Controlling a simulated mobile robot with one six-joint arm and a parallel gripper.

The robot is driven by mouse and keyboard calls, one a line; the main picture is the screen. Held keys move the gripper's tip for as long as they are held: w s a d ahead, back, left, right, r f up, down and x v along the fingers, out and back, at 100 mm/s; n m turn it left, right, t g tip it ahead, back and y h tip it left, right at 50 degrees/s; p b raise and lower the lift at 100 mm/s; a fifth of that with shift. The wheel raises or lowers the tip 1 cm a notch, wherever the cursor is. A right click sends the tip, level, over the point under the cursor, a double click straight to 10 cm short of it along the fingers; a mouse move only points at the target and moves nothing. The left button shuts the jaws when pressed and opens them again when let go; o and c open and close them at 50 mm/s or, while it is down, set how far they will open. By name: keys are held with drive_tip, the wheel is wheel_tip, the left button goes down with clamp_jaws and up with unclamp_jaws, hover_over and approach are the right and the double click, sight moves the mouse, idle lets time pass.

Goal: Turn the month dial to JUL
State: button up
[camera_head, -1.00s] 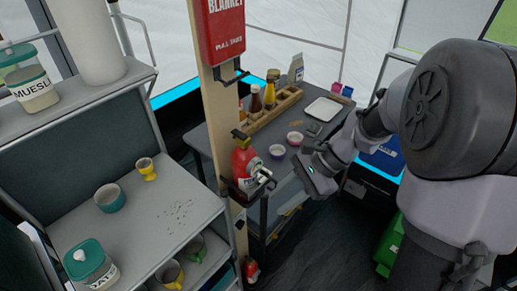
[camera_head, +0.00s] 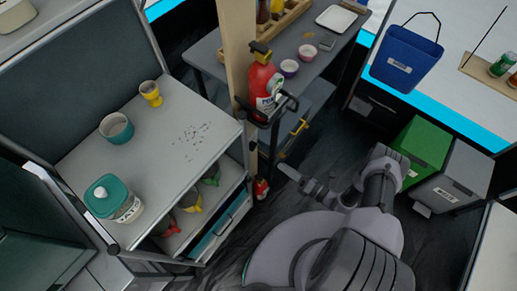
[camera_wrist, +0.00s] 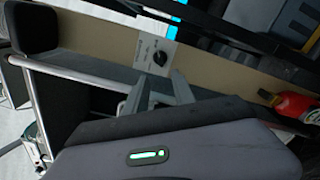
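In the wrist view a black round dial (camera_wrist: 159,57) sits on a small white plate (camera_wrist: 145,50) fixed to a beige panel (camera_wrist: 210,74). The marks on the plate are too small to read, so I cannot tell which month the dial points to. My gripper (camera_wrist: 161,92) is just below the dial in that view, its two grey fingers apart with nothing visible between them. It does not appear to touch the dial. In the head view my gripper (camera_head: 290,172) is low, right of the wooden post (camera_head: 238,45). I cannot make out the dial there.
A red fire extinguisher (camera_head: 264,80) hangs on the post and also shows in the wrist view (camera_wrist: 296,105). A grey shelf unit (camera_head: 170,120) with bowls stands left. Green (camera_head: 422,145) and grey (camera_head: 455,178) bins stand right.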

sight(253, 146)
drive_tip(key=b+x, duration=0.2)
drive_tip(key=x, duration=1.1)
clamp_jaws()
